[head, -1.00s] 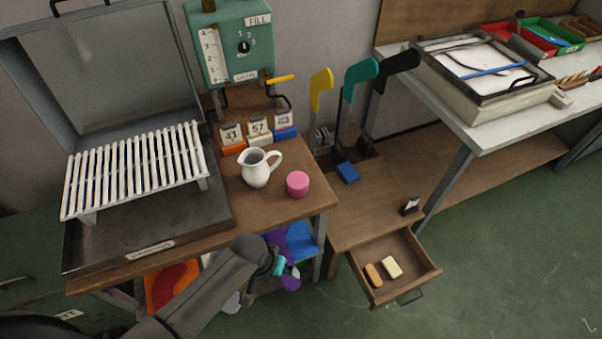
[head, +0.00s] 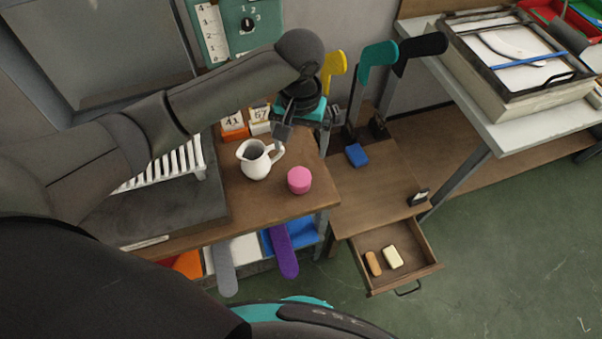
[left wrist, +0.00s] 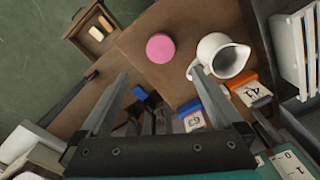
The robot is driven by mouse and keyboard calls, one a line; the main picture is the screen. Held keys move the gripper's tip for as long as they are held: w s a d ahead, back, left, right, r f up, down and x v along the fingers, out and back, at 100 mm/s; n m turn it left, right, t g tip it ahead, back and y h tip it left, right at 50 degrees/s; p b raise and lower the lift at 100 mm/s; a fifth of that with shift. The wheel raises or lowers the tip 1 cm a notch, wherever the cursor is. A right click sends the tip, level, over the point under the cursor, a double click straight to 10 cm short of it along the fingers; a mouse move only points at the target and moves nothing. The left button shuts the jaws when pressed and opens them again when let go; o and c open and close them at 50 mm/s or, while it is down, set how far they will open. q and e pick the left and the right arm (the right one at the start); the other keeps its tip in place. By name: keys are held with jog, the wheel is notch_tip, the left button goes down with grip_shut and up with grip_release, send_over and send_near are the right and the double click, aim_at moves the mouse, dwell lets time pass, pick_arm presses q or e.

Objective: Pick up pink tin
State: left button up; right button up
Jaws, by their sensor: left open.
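The pink tin (head: 299,180) stands near the right front corner of the wooden table, just right of a white jug (head: 256,160). In the left wrist view the tin (left wrist: 160,48) shows from above, beyond my open fingers. My left gripper (head: 290,128) is above the back of the table, higher than the tin and apart from it. In the left wrist view its two fingers (left wrist: 164,92) are spread with nothing held between them. My right gripper is not in view.
Number cards (head: 233,126) stand behind the jug. A white slatted rack (head: 165,168) lies left. A lower wooden surface (head: 375,190) holds a blue block (head: 356,155), and its open drawer (head: 400,262) holds two small blocks. Coloured levers (head: 376,60) rise behind.

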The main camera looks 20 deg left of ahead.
pick_arm(q)
jog(key=b, duration=0.2)
send_over(299, 176)
notch_tip(299, 176, down, 7)
jog(key=shift+d+f, duration=0.15)
jog(key=shift+f, duration=0.05)
jog(key=shift+f+b, duration=0.85)
jog(key=shift+f, duration=2.35)
jog(key=c, duration=1.4)
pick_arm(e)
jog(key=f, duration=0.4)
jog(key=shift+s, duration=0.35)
pick_arm(q)
jog(key=shift+r, duration=0.15)
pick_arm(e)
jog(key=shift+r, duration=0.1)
